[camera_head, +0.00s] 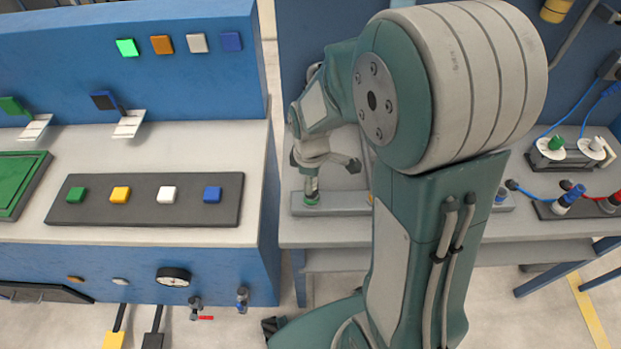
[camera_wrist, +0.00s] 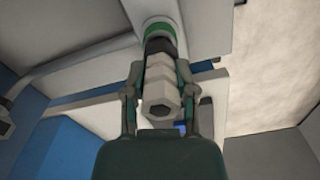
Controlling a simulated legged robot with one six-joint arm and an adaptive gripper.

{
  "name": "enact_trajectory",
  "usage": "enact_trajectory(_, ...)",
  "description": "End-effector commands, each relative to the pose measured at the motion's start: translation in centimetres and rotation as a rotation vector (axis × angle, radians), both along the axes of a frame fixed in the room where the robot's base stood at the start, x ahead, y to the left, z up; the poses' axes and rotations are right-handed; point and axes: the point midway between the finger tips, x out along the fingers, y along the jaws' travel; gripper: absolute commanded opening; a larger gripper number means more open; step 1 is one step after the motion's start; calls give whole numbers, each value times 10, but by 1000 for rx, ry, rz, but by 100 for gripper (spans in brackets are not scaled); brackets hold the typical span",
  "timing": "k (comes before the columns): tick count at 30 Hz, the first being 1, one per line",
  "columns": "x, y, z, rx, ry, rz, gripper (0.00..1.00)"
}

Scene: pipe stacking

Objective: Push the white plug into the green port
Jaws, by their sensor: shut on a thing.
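The white plug (camera_wrist: 161,90) is a pale stepped piece with a hexagonal end, seen end-on in the wrist view. My gripper (camera_wrist: 160,72) is shut on it, one finger on each side. The green port (camera_wrist: 159,30) shows as a green ring just beyond the plug, and the plug lines up with it. In the head view, my gripper (camera_head: 312,182) points down over the green port (camera_head: 311,201) at the left end of a grey block (camera_head: 340,204). I cannot tell how deep the plug sits, as the contact is hidden.
My arm covers the middle of the block. On the right, a socket box (camera_head: 563,158) holds a green and a white connector. A blue plug (camera_head: 570,197) and a red plug (camera_head: 612,202) are nearby. A blue console (camera_head: 262,190) with coloured buttons stands close on the left.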

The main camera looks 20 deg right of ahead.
Motion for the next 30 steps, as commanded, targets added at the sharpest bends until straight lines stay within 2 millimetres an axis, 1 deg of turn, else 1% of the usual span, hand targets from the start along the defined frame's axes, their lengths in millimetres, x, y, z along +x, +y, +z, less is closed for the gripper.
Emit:
enact_trajectory(15, 0, 0, -11, 0, 1, 0, 0)
enact_trajectory(21, 0, 0, -11, 0, 0, 0, 0)
enact_trajectory(22, 0, 0, -11, 0, 0, 0, 45)
enact_trajectory(23, 0, 0, -11, 0, 0, 0, 58)
enact_trajectory(24, 0, 0, -11, 0, 0, 0, 76)
enact_trajectory(30, 0, 0, -11, 0, 0, 0, 76)
